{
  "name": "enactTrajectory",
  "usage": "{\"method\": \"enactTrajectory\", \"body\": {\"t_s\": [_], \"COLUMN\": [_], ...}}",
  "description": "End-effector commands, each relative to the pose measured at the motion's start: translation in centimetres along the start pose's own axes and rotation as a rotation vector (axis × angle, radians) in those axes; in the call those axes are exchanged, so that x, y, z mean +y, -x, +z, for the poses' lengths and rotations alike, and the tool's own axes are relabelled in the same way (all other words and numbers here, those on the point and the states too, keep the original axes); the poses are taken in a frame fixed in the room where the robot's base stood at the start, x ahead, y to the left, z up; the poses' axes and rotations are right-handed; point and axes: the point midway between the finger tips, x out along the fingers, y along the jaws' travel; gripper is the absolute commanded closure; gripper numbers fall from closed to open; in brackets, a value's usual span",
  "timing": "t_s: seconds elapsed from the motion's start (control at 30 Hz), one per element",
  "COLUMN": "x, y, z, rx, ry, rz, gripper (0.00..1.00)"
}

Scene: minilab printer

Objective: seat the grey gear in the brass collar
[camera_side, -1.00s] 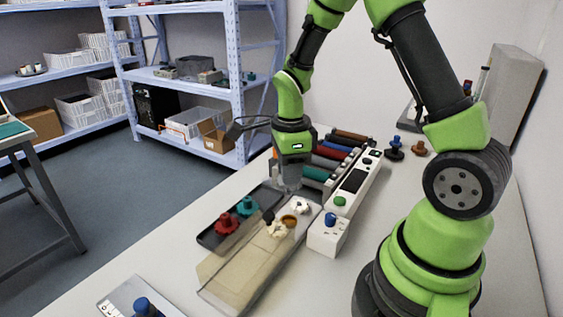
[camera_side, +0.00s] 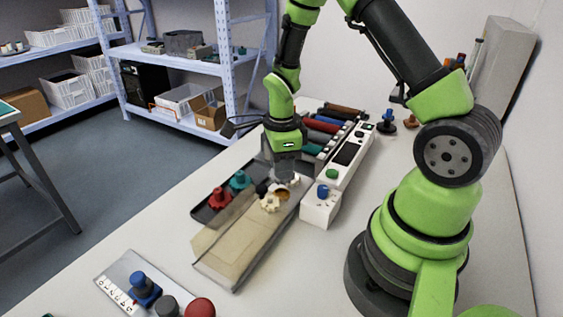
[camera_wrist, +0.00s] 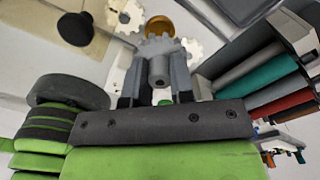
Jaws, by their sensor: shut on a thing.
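My gripper (camera_wrist: 158,85) is shut on the grey gear (camera_wrist: 157,68), whose hub sits between the fingers and whose toothed edge points away from the wrist. In the side view my gripper (camera_side: 284,174) is low over the machine, just behind the brass collar (camera_side: 283,194). The collar shows as a brass ring in the wrist view (camera_wrist: 160,26), just beyond the gear and partly covered by it. A white gear (camera_side: 270,203) stands left of the collar and shows in the wrist view (camera_wrist: 125,15). Another white gear (camera_wrist: 191,50) lies right of the held gear. I cannot tell whether the held gear touches anything.
A black knob (camera_side: 262,188) stands left of the collar. A dark tray with a red knob (camera_side: 220,197) and a teal knob (camera_side: 240,180) lies further left. A white box with a blue button (camera_side: 322,191) and a control panel (camera_side: 347,155) are to the right. Coloured rolls (camera_side: 322,125) lie behind.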

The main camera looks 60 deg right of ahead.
Motion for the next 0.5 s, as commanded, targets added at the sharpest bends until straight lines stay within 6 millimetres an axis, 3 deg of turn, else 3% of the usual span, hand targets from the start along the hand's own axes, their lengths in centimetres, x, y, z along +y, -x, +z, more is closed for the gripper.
{"method": "enactTrajectory", "body": {"t_s": [0.5], "x": [0.01], "y": [-0.49], "z": [0.0], "rx": [0.001], "ry": [0.001], "rz": [0.001], "gripper": [1.0]}}
